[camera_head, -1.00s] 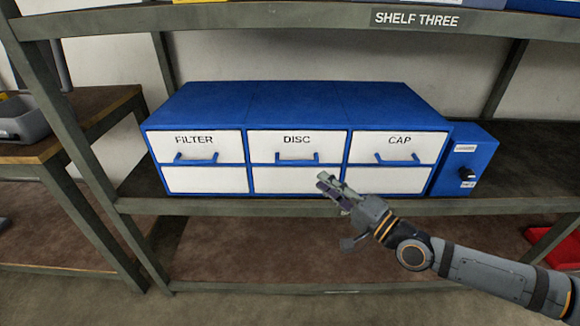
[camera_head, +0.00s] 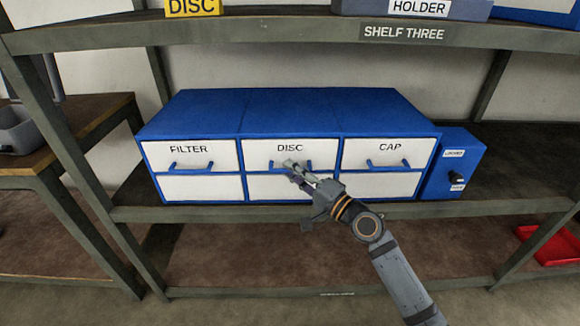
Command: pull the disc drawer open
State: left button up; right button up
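The disc drawer (camera_head: 262,152) is the upper middle white front of the blue cabinet (camera_head: 290,112), labelled DISC. It looks shut, flush with its neighbours. Its blue handle (camera_head: 275,164) is partly hidden by my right gripper (camera_head: 292,167). The gripper's fingertips are at the handle in the picture. I cannot tell whether they touch it or whether the fingers are open or shut. My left gripper is not in view.
The filter drawer (camera_head: 188,152) and cap drawer (camera_head: 392,152) flank it, both shut. A blue box with a black knob (camera_head: 455,165) stands right of the cabinet. The shelf above (camera_head: 260,36) overhangs the cabinet. A red tray (camera_head: 545,245) lies lower right.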

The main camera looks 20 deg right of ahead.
jog(key=shift+w+a, duration=0.3)
jog(key=shift+w, duration=0.2)
grip_shut()
